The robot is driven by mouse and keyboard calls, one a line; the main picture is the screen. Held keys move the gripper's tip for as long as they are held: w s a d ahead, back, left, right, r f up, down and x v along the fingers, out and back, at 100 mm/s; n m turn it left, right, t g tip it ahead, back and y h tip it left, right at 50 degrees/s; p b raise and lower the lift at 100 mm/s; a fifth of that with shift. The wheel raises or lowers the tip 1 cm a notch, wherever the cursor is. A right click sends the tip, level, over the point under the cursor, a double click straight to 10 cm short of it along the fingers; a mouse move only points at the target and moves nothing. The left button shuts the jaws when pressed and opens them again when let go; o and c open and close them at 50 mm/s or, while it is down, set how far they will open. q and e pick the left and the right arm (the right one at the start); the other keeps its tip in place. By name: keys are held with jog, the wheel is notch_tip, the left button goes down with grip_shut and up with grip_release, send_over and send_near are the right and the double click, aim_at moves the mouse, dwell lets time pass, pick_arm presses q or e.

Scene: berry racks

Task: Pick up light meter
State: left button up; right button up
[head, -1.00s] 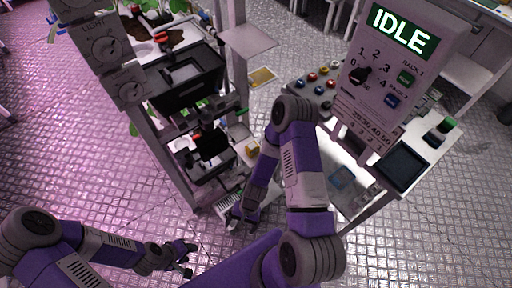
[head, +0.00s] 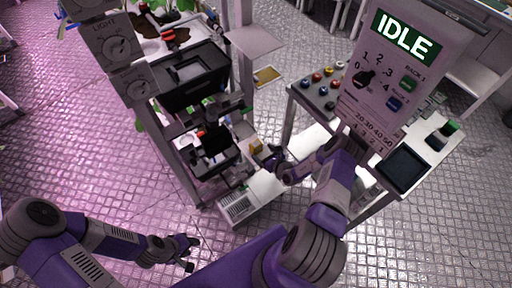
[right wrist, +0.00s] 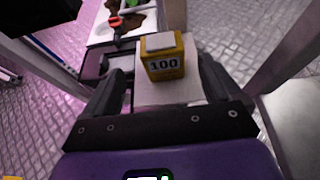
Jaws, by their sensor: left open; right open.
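A small yellow box with a pale top and a "100" label, which looks like the light meter (right wrist: 164,62), stands upright on a white surface in the right wrist view. It also shows in the head view (head: 256,146) on the low shelf at the rack's right side. My right gripper (head: 270,158) is open beside it; in the right wrist view its fingers (right wrist: 161,72) point toward the box, one on each side. I cannot tell whether they touch it. My left gripper (head: 191,253) is open and empty above the floor at the lower left.
The plant rack (head: 196,82) with dials and trays stands left of the box, its posts close to my right gripper. A control stand (head: 398,62) reading "IDLE" and its table with buttons and a dark tray (head: 403,169) stand to the right. The lower-left floor is clear.

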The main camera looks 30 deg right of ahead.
aim_at(259, 149)
jog(key=shift+w+d+f, duration=0.2)
jog(key=shift+d, duration=0.05)
jog(key=shift+w+f+b, duration=0.15)
jog(key=shift+w+b, duration=0.15)
jog(key=shift+b, duration=0.25)
jog(key=shift+b+x, duration=0.7)
jog(key=shift+x, duration=0.15)
jog(key=b+x, duration=0.1)
jog(key=b, duration=0.1)
jog(key=b+x, duration=0.1)
jog(key=x, duration=0.1)
jog(key=shift+w+a+f+b, duration=0.1)
jog(key=shift+w+f+b, duration=0.05)
jog(key=shift+f+b, duration=0.2)
jog(key=shift+w+f+b, duration=0.1)
jog(key=shift+w+b, duration=0.35)
jog(key=shift+w, duration=0.15)
jog(key=shift+c, duration=0.4)
jog(key=c, duration=1.2)
jog(key=shift+o, duration=0.2)
